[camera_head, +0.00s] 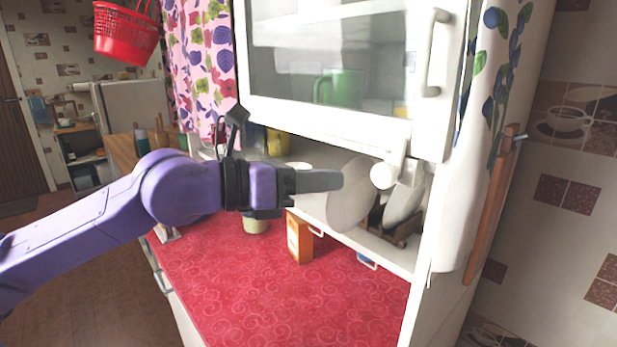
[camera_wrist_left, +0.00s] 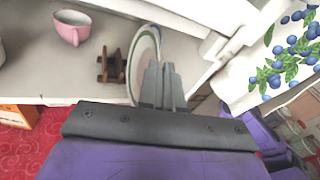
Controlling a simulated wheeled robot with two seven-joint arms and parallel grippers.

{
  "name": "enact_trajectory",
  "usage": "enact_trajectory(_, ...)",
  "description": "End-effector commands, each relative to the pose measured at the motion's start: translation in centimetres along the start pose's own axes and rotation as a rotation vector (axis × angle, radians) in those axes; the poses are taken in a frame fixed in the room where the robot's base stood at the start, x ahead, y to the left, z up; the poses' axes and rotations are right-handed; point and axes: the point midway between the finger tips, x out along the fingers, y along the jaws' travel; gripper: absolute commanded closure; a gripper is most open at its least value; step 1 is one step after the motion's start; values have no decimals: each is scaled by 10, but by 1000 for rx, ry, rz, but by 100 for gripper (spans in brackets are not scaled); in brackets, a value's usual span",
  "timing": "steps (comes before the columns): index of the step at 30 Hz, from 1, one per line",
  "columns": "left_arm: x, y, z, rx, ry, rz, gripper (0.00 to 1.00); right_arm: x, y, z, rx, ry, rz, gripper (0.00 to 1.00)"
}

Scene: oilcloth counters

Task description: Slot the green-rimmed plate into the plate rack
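My left gripper (camera_head: 335,181) is at the front of the white shelf, its fingers close together at the edge of a pale plate (camera_head: 350,197). The plate stands nearly upright, seen partly from the side. In the left wrist view the fingers (camera_wrist_left: 164,88) meet the edge of this plate (camera_wrist_left: 144,58), and green shows along its rim. The dark wooden plate rack (camera_head: 393,232) is on the shelf just right of the plate; it also shows in the left wrist view (camera_wrist_left: 112,66). Another white plate (camera_head: 405,203) stands at the rack. My right gripper is not in view.
A white cabinet with a glass door (camera_head: 330,60) hangs close above the shelf. An orange box (camera_head: 299,238) and a pale green cup (camera_head: 256,225) stand on the red counter (camera_head: 270,300). A pink cup (camera_wrist_left: 72,28) is on the shelf. The front counter is clear.

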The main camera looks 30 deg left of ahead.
Motion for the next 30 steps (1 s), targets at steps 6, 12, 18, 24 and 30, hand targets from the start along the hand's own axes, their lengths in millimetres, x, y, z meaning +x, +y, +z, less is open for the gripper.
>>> enact_trajectory(6,17,7,3,-1,3,1,100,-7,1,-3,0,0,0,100)
enact_trajectory(12,33,12,4,1,2,1,100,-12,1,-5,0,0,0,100)
enact_trajectory(18,48,18,6,0,2,1,100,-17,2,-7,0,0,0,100)
enact_trajectory(24,64,24,8,0,1,1,100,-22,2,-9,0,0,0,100)
enact_trajectory(30,80,29,10,1,3,0,100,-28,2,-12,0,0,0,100)
